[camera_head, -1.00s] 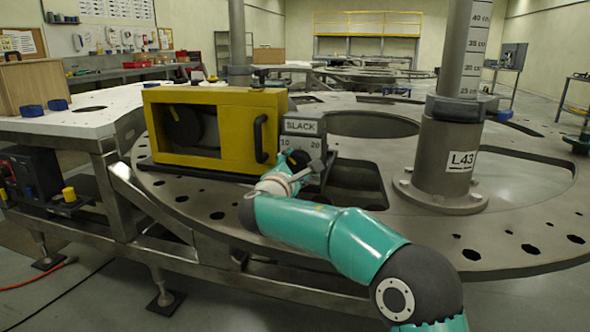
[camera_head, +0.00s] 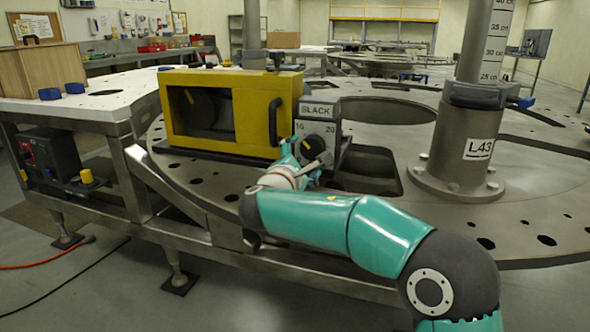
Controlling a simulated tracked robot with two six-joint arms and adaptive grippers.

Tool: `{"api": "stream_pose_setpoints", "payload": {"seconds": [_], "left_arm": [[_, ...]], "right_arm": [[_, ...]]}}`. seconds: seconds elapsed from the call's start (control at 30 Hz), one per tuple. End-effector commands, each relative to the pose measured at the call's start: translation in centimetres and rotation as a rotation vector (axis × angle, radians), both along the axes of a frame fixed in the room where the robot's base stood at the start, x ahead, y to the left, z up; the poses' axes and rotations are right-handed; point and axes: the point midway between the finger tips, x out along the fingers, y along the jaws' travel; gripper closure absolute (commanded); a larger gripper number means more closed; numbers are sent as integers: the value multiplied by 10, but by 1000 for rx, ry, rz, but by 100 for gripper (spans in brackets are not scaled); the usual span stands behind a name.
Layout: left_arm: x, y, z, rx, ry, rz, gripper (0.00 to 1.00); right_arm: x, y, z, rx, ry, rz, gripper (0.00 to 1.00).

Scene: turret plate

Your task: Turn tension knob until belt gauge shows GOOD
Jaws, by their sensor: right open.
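The tension knob (camera_head: 313,146) is a dark round dial on a grey box right of the yellow housing. The belt gauge (camera_head: 317,109) above it reads SLACK. The numbers 10 and 20 are printed beside the knob. My right gripper (camera_head: 308,160) is open just in front of the knob, at its lower side. Whether its fingers touch the knob cannot be told. My right arm, in teal, reaches in from the lower right. My left gripper is not in view.
The yellow housing (camera_head: 223,82) with a black handle stands left of the knob on the turret plate (camera_head: 207,187). A post labelled L43 (camera_head: 464,150) rises on the right. A wooden box (camera_head: 38,72) and blue caps sit at far left.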

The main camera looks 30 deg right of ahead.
Motion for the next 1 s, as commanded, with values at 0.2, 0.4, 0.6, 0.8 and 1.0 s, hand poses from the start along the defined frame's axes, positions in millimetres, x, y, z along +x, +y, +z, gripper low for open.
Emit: {"api": "stream_pose_setpoints", "payload": {"seconds": [0.2, 0.4, 0.6, 0.8, 1.0], "left_arm": [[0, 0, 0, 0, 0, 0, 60], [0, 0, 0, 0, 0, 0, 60], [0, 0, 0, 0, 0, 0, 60], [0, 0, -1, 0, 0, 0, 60], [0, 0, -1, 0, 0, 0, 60]], "right_arm": [[-29, 35, 1, 0, 0, 4, 14], [-44, 53, 0, 2, 0, 0, 14], [-48, 57, 0, 1, 1, -2, 14], [-48, 57, 0, 1, 1, -2, 14], [-48, 57, 0, 1, 1, -2, 14]]}}
